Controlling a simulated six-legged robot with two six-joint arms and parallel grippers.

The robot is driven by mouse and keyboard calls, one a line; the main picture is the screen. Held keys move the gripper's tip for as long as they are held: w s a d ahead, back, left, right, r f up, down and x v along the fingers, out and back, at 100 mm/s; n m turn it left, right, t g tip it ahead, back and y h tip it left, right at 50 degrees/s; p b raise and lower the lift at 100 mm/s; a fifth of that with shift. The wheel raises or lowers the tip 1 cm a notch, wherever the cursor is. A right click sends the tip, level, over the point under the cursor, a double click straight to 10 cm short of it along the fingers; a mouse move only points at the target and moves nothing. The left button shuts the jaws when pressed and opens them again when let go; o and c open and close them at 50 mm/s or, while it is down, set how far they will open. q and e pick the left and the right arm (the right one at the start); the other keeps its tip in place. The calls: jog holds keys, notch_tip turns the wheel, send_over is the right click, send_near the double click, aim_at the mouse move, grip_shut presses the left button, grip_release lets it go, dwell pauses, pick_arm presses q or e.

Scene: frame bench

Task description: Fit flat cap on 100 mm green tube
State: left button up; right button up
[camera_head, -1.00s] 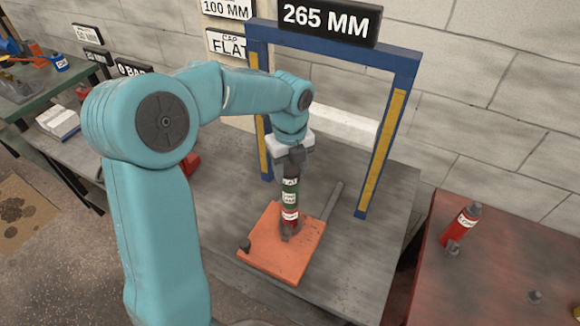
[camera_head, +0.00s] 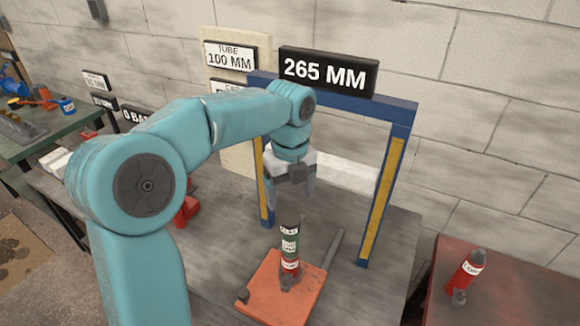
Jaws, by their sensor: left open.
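A green tube section (camera_head: 284,243) with a white label stands upright above a red section (camera_head: 290,266) on an orange plate (camera_head: 262,303). A dark cap (camera_head: 290,222) sits on top, with a white label reading FLAT just below it. I cannot tell whether the cap is fully seated. My left gripper (camera_head: 292,204) is open and empty, pointing down above the cap and clear of it. My right gripper is out of view.
A blue frame (camera_head: 398,115) with yellow strips and a 265 MM sign (camera_head: 328,72) stands behind the plate. A wall sign (camera_head: 229,56) reads TUBE 100 MM.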

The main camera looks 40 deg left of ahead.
pick_arm(q)
notch_tip(320, 180, up, 8)
jog(key=shift+p, duration=0.35)
jog(key=shift+s+f, duration=0.1)
jog(key=shift+f, duration=0.1)
dwell(0.3)
